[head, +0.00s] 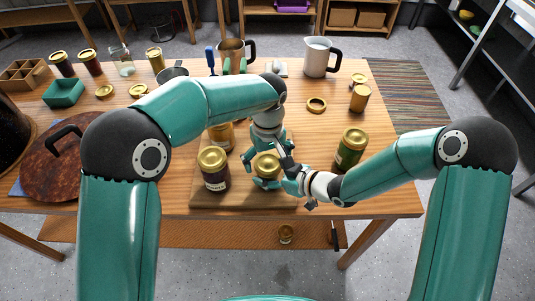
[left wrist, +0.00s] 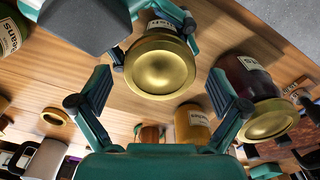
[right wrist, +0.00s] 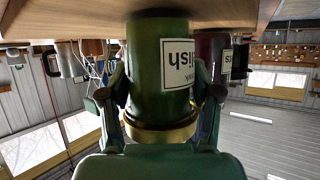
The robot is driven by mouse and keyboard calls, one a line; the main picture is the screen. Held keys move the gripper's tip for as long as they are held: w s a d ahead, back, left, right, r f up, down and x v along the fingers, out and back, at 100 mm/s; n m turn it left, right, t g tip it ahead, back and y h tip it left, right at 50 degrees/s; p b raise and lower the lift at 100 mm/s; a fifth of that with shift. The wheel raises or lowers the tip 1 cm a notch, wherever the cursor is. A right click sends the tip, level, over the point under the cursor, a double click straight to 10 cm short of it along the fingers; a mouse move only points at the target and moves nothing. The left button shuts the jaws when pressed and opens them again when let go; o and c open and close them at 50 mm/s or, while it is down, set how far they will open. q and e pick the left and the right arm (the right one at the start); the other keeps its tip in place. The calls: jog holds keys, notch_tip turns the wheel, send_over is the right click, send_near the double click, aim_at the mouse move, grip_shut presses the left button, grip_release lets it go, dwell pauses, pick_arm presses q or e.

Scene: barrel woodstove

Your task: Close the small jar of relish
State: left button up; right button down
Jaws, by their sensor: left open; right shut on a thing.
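The small relish jar (right wrist: 160,75) is green glass with a white label reading "lish" in the right wrist view. It stands upright on the wooden board (head: 215,200), and a gold lid (head: 267,159) sits on its mouth; how tightly cannot be told. My right gripper (head: 272,181) is shut on the jar, with its fingers on both sides in the right wrist view (right wrist: 160,115). My left gripper (head: 268,140) is open above the jar. In the left wrist view the gold lid (left wrist: 160,70) lies ahead of the open left fingers (left wrist: 160,95), apart from them.
A dark jar (head: 214,172) stands left of the relish jar, and an amber jar (head: 221,136) behind it. A large green jar (head: 351,150) stands at right. A loose gold ring (head: 316,104) lies behind it. A rusty round lid (head: 60,163) is at far left.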

pick_arm(q)
jog(key=c, duration=1.2)
jog(key=m, duration=0.5)
jog(key=o, duration=1.2)
notch_tip(320, 180, up, 12)
jog(key=shift+f, duration=0.1)
